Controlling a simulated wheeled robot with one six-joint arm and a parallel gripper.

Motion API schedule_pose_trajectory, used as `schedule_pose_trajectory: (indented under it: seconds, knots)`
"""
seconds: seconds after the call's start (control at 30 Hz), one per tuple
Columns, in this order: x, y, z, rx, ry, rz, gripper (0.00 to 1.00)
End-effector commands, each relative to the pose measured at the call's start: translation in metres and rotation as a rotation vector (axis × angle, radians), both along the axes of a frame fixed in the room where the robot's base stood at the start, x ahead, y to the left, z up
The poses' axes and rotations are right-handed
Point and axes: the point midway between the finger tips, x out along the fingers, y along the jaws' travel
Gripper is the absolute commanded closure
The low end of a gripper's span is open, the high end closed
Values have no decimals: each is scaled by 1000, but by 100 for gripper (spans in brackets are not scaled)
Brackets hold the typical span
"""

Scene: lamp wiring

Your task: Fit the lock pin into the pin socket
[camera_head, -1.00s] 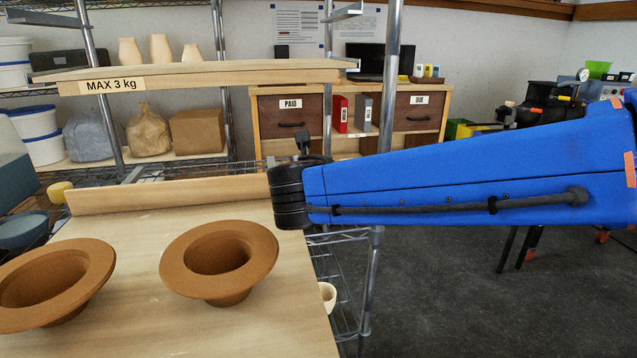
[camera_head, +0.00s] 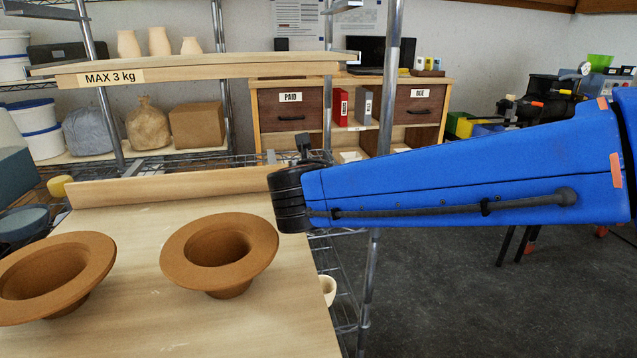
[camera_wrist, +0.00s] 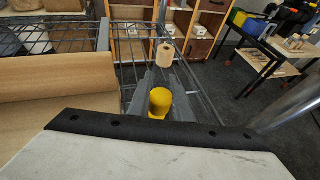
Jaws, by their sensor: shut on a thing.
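In the wrist view, my gripper (camera_wrist: 165,80) shows as two grey fingers on either side of a short yellow cylinder (camera_wrist: 160,102), which seems to be the lock pin. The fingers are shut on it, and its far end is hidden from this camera. A small beige round piece (camera_wrist: 165,55) with a dark hole shows just beyond the fingertips, apart from the pin. I cannot tell whether it is the pin socket.
Two brown flared bowls (camera_head: 219,252) (camera_head: 50,277) stand on the wooden board (camera_head: 130,225), left of my wrist. A raised wooden strip (camera_head: 165,187) runs along its back. A metal post (camera_head: 371,285) and wire shelving (camera_wrist: 130,58) stand close by. A cream cup (camera_head: 328,290) sits below the board's right edge.

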Motion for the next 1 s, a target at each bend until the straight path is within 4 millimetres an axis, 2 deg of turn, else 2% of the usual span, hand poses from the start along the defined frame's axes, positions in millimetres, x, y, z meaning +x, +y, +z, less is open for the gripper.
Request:
schedule_pose_trajectory:
  seconds: [0.17,0.2,0.27,0.67,1.0]
  knots:
    - [0,0,-2,-1,2,0,100]
    - [0,0,-2,-1,2,-1,72]
    - [0,0,-2,-1,2,-1,60]
    - [-5,0,1,0,1,0,60]
    - [-52,3,20,1,0,4,60]
